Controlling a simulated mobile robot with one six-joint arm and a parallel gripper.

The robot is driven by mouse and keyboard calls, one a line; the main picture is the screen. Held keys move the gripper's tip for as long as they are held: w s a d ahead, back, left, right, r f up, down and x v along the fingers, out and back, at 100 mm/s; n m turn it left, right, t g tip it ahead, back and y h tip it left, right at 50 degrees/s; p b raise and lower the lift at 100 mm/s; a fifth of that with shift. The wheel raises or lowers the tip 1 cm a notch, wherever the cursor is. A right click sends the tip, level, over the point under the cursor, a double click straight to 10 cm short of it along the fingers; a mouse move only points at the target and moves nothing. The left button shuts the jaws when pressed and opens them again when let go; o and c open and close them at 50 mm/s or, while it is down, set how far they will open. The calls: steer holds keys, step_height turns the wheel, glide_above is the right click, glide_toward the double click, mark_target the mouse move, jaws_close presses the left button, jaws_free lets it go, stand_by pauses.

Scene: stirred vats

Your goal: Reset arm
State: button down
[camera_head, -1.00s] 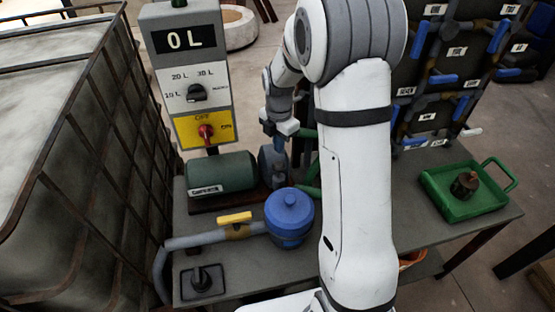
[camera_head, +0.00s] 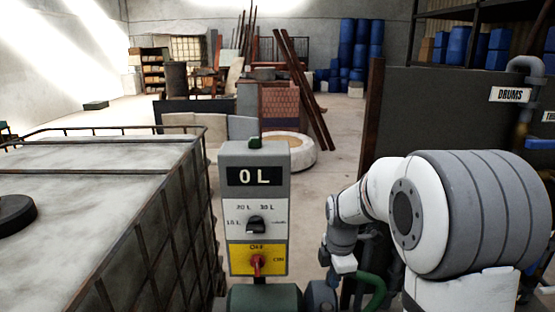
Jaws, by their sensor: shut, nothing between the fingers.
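My white and grey arm (camera_head: 428,215) stands at the right, bent over at its big grey joint, with its forearm reaching away and down to the left. My gripper (camera_head: 338,277) hangs at its end, small in the picture, pointing down near the lower edge. It is shut and holds nothing. It is right of the control post and above the green pump motor's end of the bench. The lowest part of the arm and the bench top are cut off by the frame.
A control post (camera_head: 256,208) reads 0 L, with a black dial (camera_head: 256,225) and a red switch (camera_head: 257,263). A caged tank (camera_head: 105,185) fills the left. A dark panel labelled DRUMS (camera_head: 455,115) stands behind my arm. Open floor lies beyond.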

steer(key=s+r+m+t, duration=0.1)
steer(key=s+r+m, duration=0.3)
steer(key=s+m, duration=0.6)
steer(key=s+r+m+t, duration=0.1)
steer(key=s+r+m, duration=0.4)
steer(key=s+m, duration=0.4)
steer(key=shift+s+m+t, duration=0.4)
steer(key=shift+s, duration=0.85)
